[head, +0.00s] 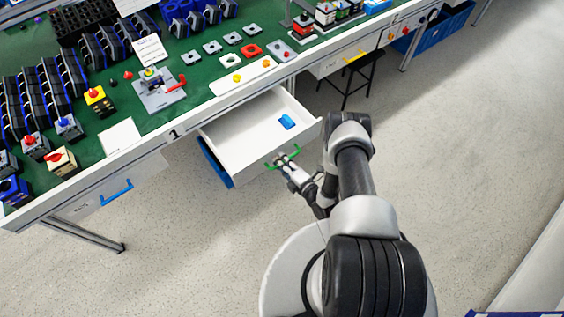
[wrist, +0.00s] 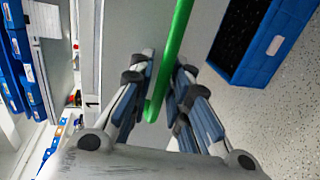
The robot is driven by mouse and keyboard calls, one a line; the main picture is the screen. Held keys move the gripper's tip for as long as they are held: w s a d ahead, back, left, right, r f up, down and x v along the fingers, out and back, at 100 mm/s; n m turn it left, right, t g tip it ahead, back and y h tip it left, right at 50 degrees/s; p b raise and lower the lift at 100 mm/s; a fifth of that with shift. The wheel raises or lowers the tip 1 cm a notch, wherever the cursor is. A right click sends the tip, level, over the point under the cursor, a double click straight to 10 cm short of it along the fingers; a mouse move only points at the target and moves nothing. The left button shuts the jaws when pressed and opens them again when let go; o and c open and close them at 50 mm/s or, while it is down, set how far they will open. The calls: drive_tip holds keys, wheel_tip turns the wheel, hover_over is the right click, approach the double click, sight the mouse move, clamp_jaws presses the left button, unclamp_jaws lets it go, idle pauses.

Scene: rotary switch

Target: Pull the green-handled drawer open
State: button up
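The drawer (head: 249,122) with the green handle (head: 284,158) stands pulled out from under the workbench, and its white inside shows. A small blue object (head: 287,122) lies in it. My gripper (head: 281,161) is at the green handle on the drawer's front. In the wrist view the green handle (wrist: 170,72) runs between the two fingers of my gripper (wrist: 165,65), which are drawn close together on either side of it. The fingers look shut on the handle; the contact itself is small and partly hidden.
The workbench (head: 196,119) carries switches and parts on a green top. A blue bin (head: 214,162) is beside and below the drawer. A blue-handled drawer (head: 116,193) is at left, a yellow-handled one (head: 354,56) at right, and a dark stool (head: 359,78) behind. The floor right of my arm is clear.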

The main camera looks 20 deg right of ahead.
drive_tip(key=v, duration=1.2)
idle(0.3)
drive_tip(key=w+d+r+m+g+h, duration=0.25)
drive_tip(key=w+d+r+g, duration=0.25)
drive_tip(key=w+d+r, duration=0.7)
wheel_tip(320, 180, up, 19)
drive_tip(key=w+a+m+g+h, duration=0.2)
drive_tip(key=m+h, duration=0.2)
drive_tip(key=m, duration=0.2)
drive_tip(key=s+a+r+m+g, duration=0.1)
drive_tip(key=s+a+r+m, duration=0.3)
drive_tip(key=s+r, duration=0.25)
drive_tip(key=s+a+r+m+g, duration=0.1)
drive_tip(key=s+a+r+m, duration=0.35)
drive_tip(key=r, duration=0.35)
drive_tip(key=s+a+r+m, duration=0.1)
drive_tip(key=s+a, duration=0.1)
drive_tip(key=s, duration=0.4)
drive_tip(key=s+a+r+m+y, duration=0.1)
drive_tip(key=s+a+m, duration=0.1)
drive_tip(key=s, duration=0.3)
drive_tip(key=s+a+r+m+g, duration=0.1)
drive_tip(key=s+a, duration=0.3)
drive_tip(key=s, duration=0.2)
drive_tip(key=shift+s+a+r+m+y, duration=0.25)
drive_tip(key=shift+s+r+m+y, duration=0.05)
drive_tip(key=shift+s+r+y, duration=0.05)
